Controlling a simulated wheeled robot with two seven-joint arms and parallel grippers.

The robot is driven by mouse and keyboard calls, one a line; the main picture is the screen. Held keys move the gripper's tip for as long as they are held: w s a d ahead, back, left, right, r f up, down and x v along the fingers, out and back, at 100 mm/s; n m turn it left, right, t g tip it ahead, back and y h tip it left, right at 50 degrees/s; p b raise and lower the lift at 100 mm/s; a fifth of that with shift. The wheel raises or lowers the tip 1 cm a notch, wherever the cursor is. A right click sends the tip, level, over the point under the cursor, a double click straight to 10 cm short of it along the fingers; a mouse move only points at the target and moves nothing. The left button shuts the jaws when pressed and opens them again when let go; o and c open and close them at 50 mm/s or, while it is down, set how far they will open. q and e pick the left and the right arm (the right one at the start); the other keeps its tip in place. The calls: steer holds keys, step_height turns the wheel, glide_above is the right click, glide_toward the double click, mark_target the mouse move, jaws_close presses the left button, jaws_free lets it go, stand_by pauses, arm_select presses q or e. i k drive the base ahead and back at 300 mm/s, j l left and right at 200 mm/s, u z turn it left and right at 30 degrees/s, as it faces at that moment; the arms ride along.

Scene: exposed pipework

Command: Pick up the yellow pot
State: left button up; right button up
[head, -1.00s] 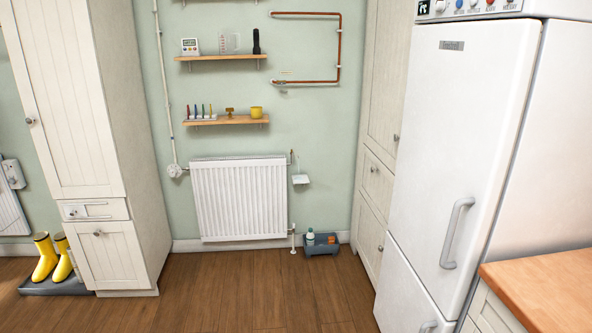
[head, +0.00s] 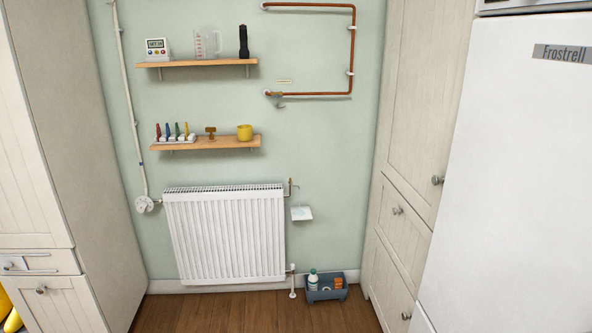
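The yellow pot (head: 245,132) is small and stands upright near the right end of the lower wooden shelf (head: 226,143), above the radiator. A small brown T-shaped item (head: 211,132) stands to its left with a gap between them. Neither of my grippers shows in the head view, so I cannot see their state.
A white radiator (head: 226,235) is below the shelf. An upper shelf (head: 196,63) holds a timer, a clear jug and a black torch. Copper pipe (head: 353,50) runs at right. Cabinets and a fridge (head: 520,170) flank the space. A blue-grey caddy (head: 326,292) sits on the floor.

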mark_target(245, 132)
steer(key=i, duration=2.7)
steer(key=i+u, duration=0.1)
steer(key=u, duration=0.25)
